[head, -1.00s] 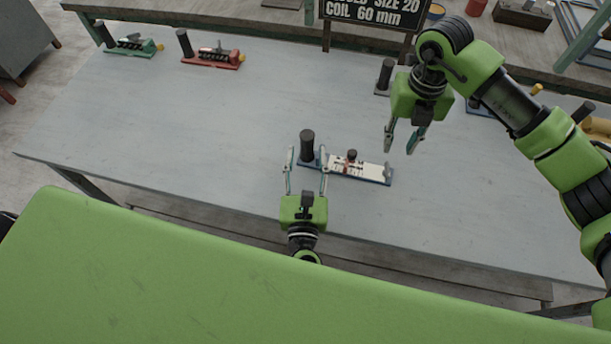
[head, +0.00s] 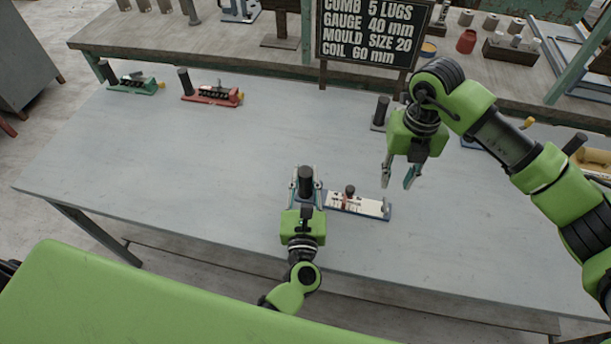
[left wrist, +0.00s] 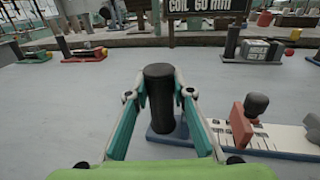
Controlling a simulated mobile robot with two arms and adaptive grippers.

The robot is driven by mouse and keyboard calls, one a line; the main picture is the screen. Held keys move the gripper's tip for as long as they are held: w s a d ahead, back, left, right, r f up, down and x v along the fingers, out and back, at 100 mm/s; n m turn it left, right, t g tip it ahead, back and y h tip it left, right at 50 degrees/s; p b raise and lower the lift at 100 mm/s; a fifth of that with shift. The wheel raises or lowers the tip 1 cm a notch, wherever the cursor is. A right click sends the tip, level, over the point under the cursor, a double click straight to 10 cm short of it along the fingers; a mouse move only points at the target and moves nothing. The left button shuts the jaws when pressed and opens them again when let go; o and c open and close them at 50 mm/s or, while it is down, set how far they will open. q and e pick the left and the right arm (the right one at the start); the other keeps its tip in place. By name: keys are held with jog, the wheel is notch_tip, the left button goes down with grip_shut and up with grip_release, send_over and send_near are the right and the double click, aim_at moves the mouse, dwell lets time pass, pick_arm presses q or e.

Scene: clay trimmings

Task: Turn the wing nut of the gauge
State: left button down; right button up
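The gauge (head: 370,207) lies on the grey table, a white scale plate on a blue base. It also shows in the left wrist view (left wrist: 292,140). A red slider (left wrist: 241,123) with a dark knob (left wrist: 257,105), perhaps the wing nut, sits on the scale; the knob also shows in the head view (head: 350,189). A black upright post (head: 306,183) stands at the gauge's left end. My left gripper (head: 306,176) has its fingers on either side of this post, seemingly with small gaps. My right gripper (head: 398,184) is open and empty above the table, behind the gauge's right end.
A sign (head: 372,35) at the back reads "GAUGE 40 mm" among other lines. A green tool (head: 135,84) and a red tool (head: 212,94) stand at the back left. Another black post (head: 381,112) stands behind my right gripper. The table's left and middle are clear.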

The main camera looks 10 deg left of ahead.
aim_at(387, 208)
jog(key=shift+n, duration=0.5)
jog(key=f, duration=0.3)
jog(key=s+f, duration=0.1)
jog(key=f, duration=0.6)
jog(key=shift+s+d, duration=0.15)
jog(key=shift+r, duration=0.1)
grip_shut()
